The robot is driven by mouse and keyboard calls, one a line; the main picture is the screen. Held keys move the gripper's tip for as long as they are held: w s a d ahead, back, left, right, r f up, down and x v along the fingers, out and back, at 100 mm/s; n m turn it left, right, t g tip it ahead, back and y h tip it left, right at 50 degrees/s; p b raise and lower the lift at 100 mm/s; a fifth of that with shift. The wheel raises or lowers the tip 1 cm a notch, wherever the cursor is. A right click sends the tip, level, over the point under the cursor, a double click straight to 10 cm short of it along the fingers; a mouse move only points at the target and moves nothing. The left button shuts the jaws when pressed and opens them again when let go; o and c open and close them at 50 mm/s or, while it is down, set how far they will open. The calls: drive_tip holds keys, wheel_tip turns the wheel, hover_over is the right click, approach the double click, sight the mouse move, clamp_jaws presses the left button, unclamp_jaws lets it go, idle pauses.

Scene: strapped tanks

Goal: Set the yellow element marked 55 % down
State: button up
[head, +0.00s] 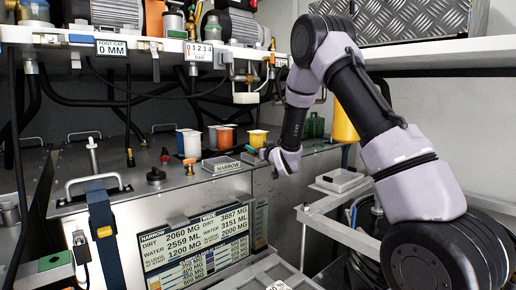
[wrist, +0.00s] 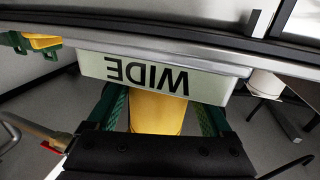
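In the wrist view my gripper (wrist: 160,107) has two green fingers, one on each side of a yellow element (wrist: 157,112). A pale tray wall marked WIDE (wrist: 150,76), upside down in this view, covers the far ends of the fingers and element. No 55 % mark is visible on the element. In the head view my wrist is at the middle, right of a tray marked NARROW (head: 227,168); the fingers are not clear there. A yellow cylinder (head: 345,122) shows behind my arm; I cannot tell whether it is the same element.
Several cups with white and coloured sides, one orange (head: 225,137), stand on the steel tank top (head: 130,178). A blue strap (head: 101,222) runs over the tank's front. Another tray (head: 340,181) is at the right. Pipes and a shelf (head: 140,46) hang above.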

drive_tip(key=shift+o, duration=1)
drive_tip(key=shift+r, duration=0.15)
drive_tip(key=v, duration=1.2)
drive_tip(key=s+d+r+m+g+h, duration=0.4)
drive_tip(key=s+d+r+m+h, duration=0.15)
drive_tip(key=s+d+r, duration=0.4)
drive_tip(key=s+d+r+m+g+y, duration=0.1)
drive_tip(key=s+r+g, duration=0.1)
drive_tip(key=s, duration=1)
drive_tip(key=s+r+m+g, duration=0.1)
drive_tip(key=s+r+g, duration=0.1)
drive_tip(key=s, duration=1)
drive_tip(key=shift+s+d+r+g+y, duration=0.2)
drive_tip(key=shift+s+d+g+y, duration=0.15)
drive_tip(key=shift+g, duration=0.55)
drive_tip(key=shift+m, duration=0.25)
